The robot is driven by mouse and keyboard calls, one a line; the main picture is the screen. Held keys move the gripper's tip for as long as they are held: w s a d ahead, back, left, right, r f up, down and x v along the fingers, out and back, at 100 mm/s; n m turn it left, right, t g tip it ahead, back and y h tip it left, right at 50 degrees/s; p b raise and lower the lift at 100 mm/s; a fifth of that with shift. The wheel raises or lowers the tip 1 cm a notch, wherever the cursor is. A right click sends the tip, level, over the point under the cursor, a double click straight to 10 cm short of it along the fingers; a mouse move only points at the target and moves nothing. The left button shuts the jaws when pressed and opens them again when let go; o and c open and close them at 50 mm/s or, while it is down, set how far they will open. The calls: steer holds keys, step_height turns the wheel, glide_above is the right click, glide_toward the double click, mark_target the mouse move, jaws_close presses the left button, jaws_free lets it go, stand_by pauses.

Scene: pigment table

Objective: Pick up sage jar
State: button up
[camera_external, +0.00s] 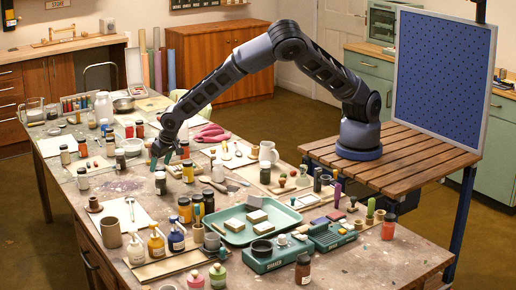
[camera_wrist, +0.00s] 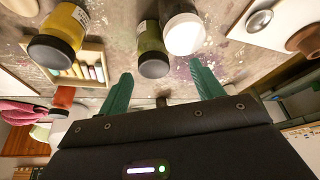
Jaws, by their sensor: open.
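The sage jar is most likely the dull green jar (camera_wrist: 151,40) with a dark lid in the wrist view. It shows between and beyond my fingertips, apart from them, beside a white jar (camera_wrist: 184,30). My gripper (camera_wrist: 160,78) is open with its two green fingers spread and nothing between them. In the external view my gripper (camera_external: 161,157) hangs low over the left part of the cluttered table. A dark-lidded jar (camera_external: 160,184) stands just below it there; I cannot tell whether this is the green one.
A yellow jar (camera_wrist: 63,32) with a dark lid stands left of the green one in the wrist view, near a tray of coloured sticks (camera_wrist: 88,72). In the external view several jars crowd around, including one (camera_external: 188,172) right of my gripper. A paper sheet (camera_external: 122,213) lies nearer the front.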

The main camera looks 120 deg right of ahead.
mark_target(160, 168)
steer(key=x, duration=0.4)
steer(key=shift+s+d+f, duration=0.2)
steer(key=shift+s, duration=0.15)
steer(key=shift+w+d+f, duration=0.1)
steer(key=shift+f, duration=0.35)
steer(key=shift+c, duration=0.5)
steer(key=shift+r, duration=0.1)
steer(key=c, duration=1.1)
